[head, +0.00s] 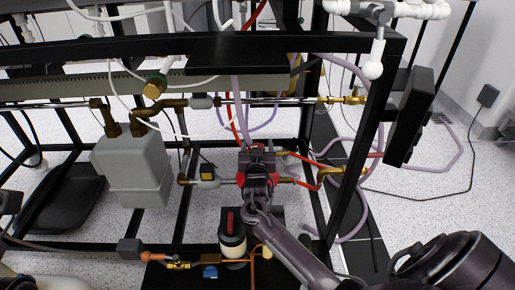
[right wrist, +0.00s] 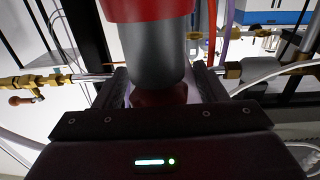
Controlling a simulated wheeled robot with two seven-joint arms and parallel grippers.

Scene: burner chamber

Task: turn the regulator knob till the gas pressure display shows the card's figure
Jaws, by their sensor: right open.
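A red and dark grey cylindrical fitting (right wrist: 153,45), which may be the regulator, fills the upper middle of the right wrist view. A dark red-brown part (right wrist: 160,96) below it lies between my finger pads and may be the knob. My right gripper (right wrist: 158,88) is open, with its fingers on either side of this part; I cannot tell whether they touch it. In the head view my right gripper (head: 257,165) reaches the red fitting (head: 242,160) and hides most of it. I can make out no pressure figure and no card. My left gripper is not seen.
Black frame bars (head: 352,165) and brass pipework (head: 345,99) surround the gripper. A grey box (head: 135,165) hangs at left, a black panel (head: 410,118) at right. Hoses hang close by; floor at right is mostly open.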

